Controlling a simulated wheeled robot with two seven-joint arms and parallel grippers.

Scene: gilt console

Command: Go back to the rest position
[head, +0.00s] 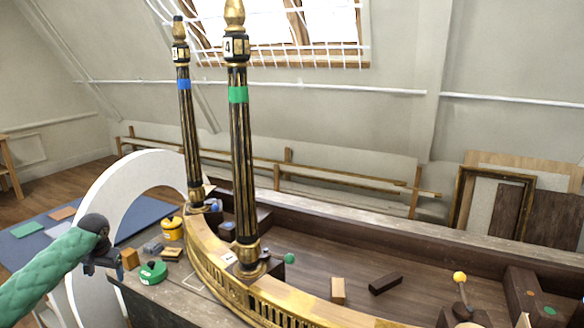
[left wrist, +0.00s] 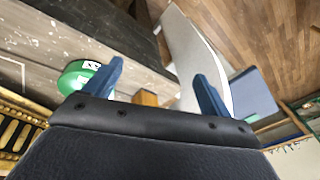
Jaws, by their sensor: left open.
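My left gripper (head: 102,266) hangs at the left end of the console, with its green-sleeved arm coming in from the left. In the left wrist view its two blue fingers (left wrist: 158,90) stand wide apart with nothing between them at the tips. A green round tin (head: 153,272) sits on the console top just right of the gripper; it also shows in the left wrist view (left wrist: 77,77). A small orange-brown block (head: 130,259) stands close beside the gripper. My right gripper does not show in either view.
A yellow tin (head: 172,228) and a white arch (head: 125,183) are near the arm. Loose wooden blocks (head: 338,290) lie on the console.

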